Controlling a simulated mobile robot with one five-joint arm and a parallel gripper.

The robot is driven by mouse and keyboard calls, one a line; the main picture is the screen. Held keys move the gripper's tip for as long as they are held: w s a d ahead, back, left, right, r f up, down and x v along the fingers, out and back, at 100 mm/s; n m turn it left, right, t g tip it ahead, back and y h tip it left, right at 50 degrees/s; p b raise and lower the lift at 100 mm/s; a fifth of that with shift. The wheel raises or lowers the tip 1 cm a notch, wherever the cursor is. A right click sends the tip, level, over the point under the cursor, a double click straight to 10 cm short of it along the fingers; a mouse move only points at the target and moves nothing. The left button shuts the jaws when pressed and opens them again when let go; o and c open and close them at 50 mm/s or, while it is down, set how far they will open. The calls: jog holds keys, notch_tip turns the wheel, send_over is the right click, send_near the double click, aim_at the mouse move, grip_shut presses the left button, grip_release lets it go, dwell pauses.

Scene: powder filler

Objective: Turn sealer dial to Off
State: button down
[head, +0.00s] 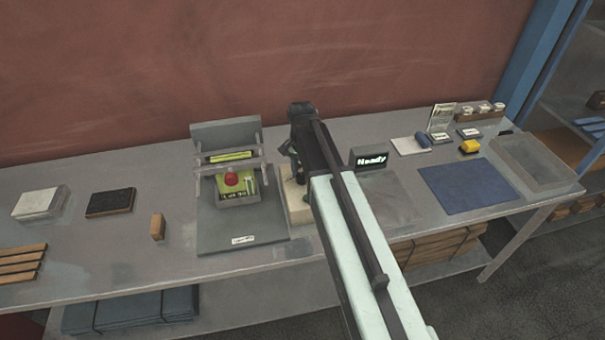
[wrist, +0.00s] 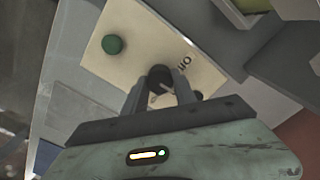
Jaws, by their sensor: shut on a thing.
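The sealer dial is a small black knob (wrist: 160,76) on a cream panel (wrist: 110,25) in the wrist view. My gripper (wrist: 160,88) is over the panel with its two fingers on either side of the knob, shut on it. Dark lettering that looks like "Off" (wrist: 184,61) is printed on the panel beside the knob. A round green button or lamp (wrist: 112,44) is on the same panel. Which way the dial points is hidden by the fingers. In the head view my arm covers most of the cream box (head: 299,205), and the dial is hidden there.
Left of the cream box stands a grey machine (head: 225,135) with a red knob (head: 231,179) and a green packet. To the right are a small "Ready" display (head: 370,157), a blue mat (head: 468,188) and a clear tray (head: 536,162). A wooden block (head: 157,226) stands at left.

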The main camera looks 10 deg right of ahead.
aim_at(302, 175)
jog(key=n, duration=0.5)
jog(key=shift+n, duration=0.4)
jog(key=n, duration=0.5)
jog(key=shift+n, duration=0.4)
jog(key=c, duration=1)
grip_release()
notch_tip(302, 175, up, 8)
jog(key=p, duration=0.8)
